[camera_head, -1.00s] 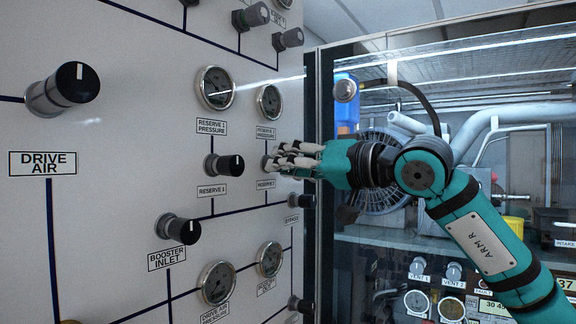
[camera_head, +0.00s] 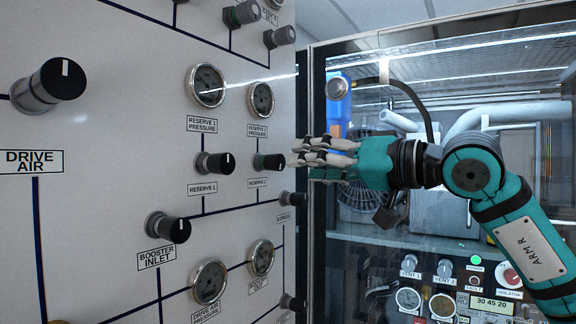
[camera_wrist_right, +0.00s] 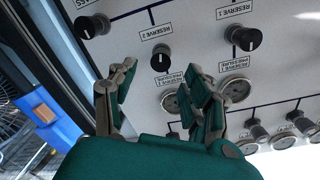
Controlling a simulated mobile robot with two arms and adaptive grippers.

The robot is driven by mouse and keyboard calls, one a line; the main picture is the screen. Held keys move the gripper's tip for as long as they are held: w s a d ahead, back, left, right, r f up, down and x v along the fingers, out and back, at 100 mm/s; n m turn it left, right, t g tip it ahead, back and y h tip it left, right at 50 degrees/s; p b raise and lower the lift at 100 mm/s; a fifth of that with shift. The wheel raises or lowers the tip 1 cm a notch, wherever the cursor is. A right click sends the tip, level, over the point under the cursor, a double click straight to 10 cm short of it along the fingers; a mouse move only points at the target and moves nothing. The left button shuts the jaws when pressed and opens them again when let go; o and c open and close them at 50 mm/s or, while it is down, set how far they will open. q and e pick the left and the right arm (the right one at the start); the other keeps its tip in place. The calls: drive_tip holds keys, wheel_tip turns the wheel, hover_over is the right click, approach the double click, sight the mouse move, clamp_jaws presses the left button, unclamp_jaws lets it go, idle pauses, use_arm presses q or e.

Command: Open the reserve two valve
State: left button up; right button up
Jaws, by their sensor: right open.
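The reserve 2 valve knob (camera_head: 270,162) is black on a grey stem, on the white panel (camera_head: 110,110) between its gauge above and its label (camera_head: 258,183) below. In the right wrist view the same knob (camera_wrist_right: 161,60) sits just beyond the fingertips, with its label (camera_wrist_right: 155,33) above it. My right gripper (camera_head: 298,152) is open and empty, to the right of the knob and apart from it. The right wrist view shows its two fingers (camera_wrist_right: 158,80) spread with the knob roughly in line with the gap. My left gripper is not in view.
The reserve 1 knob (camera_head: 216,163) is close on the left, and the bypass knob (camera_head: 293,199) is below right. The reserve 2 pressure gauge (camera_head: 261,100) is above. A glass-fronted cabinet (camera_head: 440,235) stands right of the panel.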

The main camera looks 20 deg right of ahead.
drive_tip(key=v, duration=0.5)
drive_tip(key=shift+s+d+f, duration=0.1)
drive_tip(key=shift+s, duration=0.05)
